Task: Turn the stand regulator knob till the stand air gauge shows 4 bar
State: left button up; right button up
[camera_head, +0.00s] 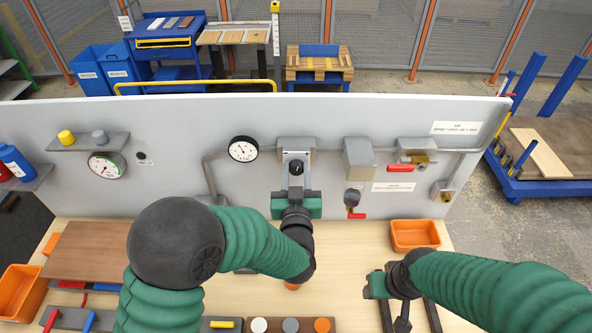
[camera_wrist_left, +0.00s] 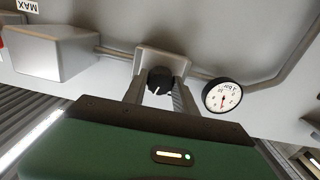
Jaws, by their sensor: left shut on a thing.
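The black regulator knob (camera_head: 296,167) sits on a grey housing (camera_head: 296,146) on the upright panel. In the left wrist view the knob (camera_wrist_left: 159,80) shows a white index line and stands between the two fingers. My left gripper (camera_head: 297,179) is shut on the knob. A round white gauge (camera_head: 243,149) with a black rim is on the panel to the left of the knob; it shows tilted in the left wrist view (camera_wrist_left: 222,96). Its needle is visible, but I cannot read the exact value. My right gripper (camera_head: 384,302) is low over the table, away from the knob; its jaw opening is unclear.
A second gauge (camera_head: 107,165) is at the panel's left. Red-handled valves (camera_head: 401,168) and (camera_head: 356,215) are right of the knob. An orange bin (camera_head: 415,235) stands on the table at right. Coloured pieces lie along the front edge.

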pick_arm(q)
jog(key=shift+d, duration=0.1)
jog(key=shift+c, duration=1.1)
grip_shut()
jog(key=n+b, duration=0.1)
jog(key=b, duration=0.2)
jog(key=shift+f+n, duration=0.3)
jog(key=shift+f, duration=0.05)
jog(key=shift+r+n+b, duration=0.1)
jog(key=shift+n+b, duration=0.2)
jog(key=shift+r, duration=0.15)
jog(key=o, duration=0.8)
grip_release()
jog(key=shift+r, duration=0.1)
jog(key=shift+o, duration=0.2)
